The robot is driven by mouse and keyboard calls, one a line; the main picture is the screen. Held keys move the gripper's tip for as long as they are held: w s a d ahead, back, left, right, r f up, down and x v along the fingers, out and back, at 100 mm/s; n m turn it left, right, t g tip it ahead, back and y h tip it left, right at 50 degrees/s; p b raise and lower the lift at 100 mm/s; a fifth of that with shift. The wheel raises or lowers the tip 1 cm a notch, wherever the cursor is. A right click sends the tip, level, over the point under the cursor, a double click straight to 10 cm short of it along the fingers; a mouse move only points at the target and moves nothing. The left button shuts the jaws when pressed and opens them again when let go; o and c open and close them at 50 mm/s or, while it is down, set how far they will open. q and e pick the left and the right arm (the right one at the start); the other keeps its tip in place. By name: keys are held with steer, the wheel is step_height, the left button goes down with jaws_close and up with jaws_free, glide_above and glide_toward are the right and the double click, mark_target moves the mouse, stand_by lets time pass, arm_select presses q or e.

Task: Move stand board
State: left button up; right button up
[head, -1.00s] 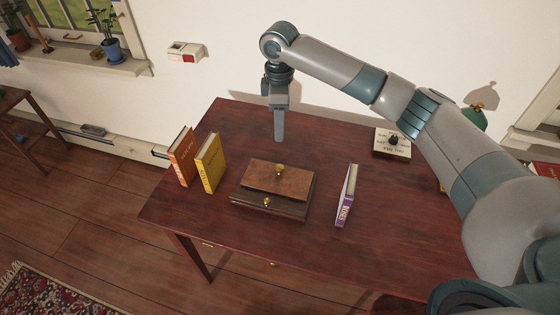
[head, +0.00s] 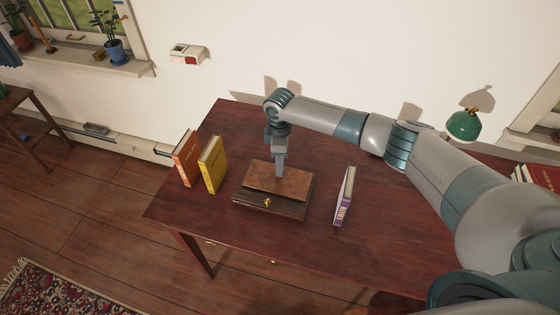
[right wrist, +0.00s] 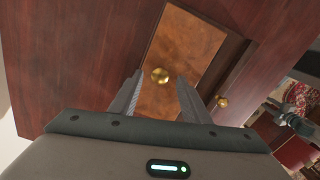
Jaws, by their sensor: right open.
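The stand board (head: 260,178) is a brown sloped wooden panel on top of a darker wooden stand (head: 288,210) in the middle of the desk. In the right wrist view the board (right wrist: 190,48) has a round brass knob (right wrist: 160,75) on it. A second small brass knob (head: 267,203) is on the stand's front. My right gripper (head: 280,173) points down over the board. Its open fingers are on either side of the board's knob, which it hides in the head view. Whether the fingers touch the knob cannot be told. My left gripper is not in view.
An orange book (head: 185,158) and a yellow book (head: 212,164) stand left of the stand. A purple-spined book (head: 344,197) stands to its right. The red-brown desk (head: 228,122) is bare around them. A green lamp (head: 463,126) is at the right.

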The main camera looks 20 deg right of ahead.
steer(key=shift+f, duration=0.65)
steer(key=shift+c, duration=0.3)
jaws_close()
